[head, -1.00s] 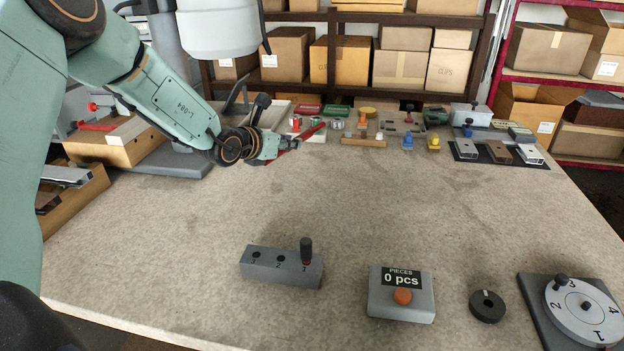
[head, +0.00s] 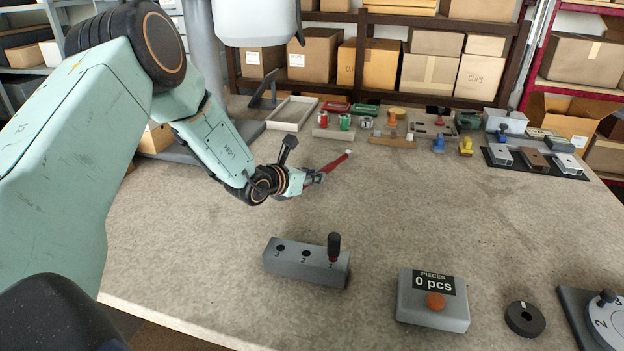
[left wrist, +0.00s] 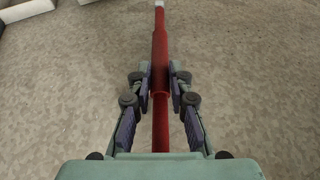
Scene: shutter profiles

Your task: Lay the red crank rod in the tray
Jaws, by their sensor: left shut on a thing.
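The red crank rod (head: 338,163) is a thin rod with a thicker red sleeve and a pale tip. My left gripper (head: 318,178) is shut on it and holds it over the bench, with the tip pointing to the back right. In the left wrist view the rod (left wrist: 159,60) runs lengthwise between the two finger pads of the left gripper (left wrist: 160,82). A pale, shallow rectangular tray (head: 274,123) lies at the back left of the bench, behind my left gripper. My right gripper is not in view.
A grey numbered block (head: 290,263) with a black-handled peg stands in front. Several small parts line the back. The middle of the bench (head: 440,210) is clear.

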